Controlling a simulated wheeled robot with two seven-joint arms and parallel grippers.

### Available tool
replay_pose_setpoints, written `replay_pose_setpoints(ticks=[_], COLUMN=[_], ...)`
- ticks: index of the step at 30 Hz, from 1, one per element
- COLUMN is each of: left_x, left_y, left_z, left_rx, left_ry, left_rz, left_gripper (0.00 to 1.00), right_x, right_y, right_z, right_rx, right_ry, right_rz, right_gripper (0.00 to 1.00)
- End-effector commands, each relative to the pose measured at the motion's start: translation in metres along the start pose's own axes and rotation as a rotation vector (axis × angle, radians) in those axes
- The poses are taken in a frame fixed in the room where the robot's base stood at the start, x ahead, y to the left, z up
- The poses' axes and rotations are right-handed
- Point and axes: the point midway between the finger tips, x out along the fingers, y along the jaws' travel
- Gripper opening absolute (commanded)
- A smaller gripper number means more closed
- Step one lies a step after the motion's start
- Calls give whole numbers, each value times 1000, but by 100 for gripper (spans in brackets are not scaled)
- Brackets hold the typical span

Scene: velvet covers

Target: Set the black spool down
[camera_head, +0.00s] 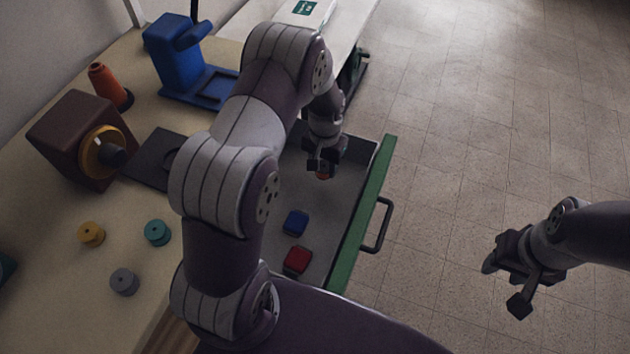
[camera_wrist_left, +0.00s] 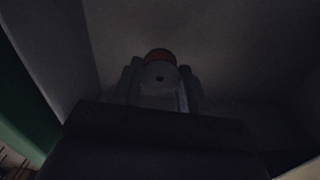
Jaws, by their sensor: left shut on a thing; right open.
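My left gripper (camera_head: 321,168) is inside the open drawer (camera_head: 340,200), toward its far end. In the left wrist view its fingers (camera_wrist_left: 160,84) are shut on a dark, round spool (camera_wrist_left: 160,77) with a small centre hole, which looks like the black spool. In the head view the gripper mostly hides this spool. My right gripper (camera_head: 505,280) is open and empty over the floor at right.
A blue block (camera_head: 295,222) and a red block (camera_head: 297,260) lie in the drawer. Yellow (camera_head: 91,234), teal (camera_head: 157,232) and grey (camera_head: 124,282) spools sit on the table. A brown box (camera_head: 75,140), orange cone (camera_head: 108,86) and blue machine (camera_head: 175,65) stand behind.

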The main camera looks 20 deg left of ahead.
Motion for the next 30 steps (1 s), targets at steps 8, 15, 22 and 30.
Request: replay_pose_setpoints(ticks=[8,15,22,30], left_x=[42,43,45,40], left_y=[0,0,0,0], left_z=[0,0,0,-1], left_rx=[0,0,0,0], left_ry=[0,1,1,2], left_rz=[0,0,0,0], left_gripper=[15,15,68,68], right_x=[7,6,7,5], right_y=[0,0,0,0], right_z=[1,1,1,1], right_rx=[0,0,0,0], right_ry=[0,0,0,0], right_rz=[0,0,0,0], right_gripper=[43,43,43,43])
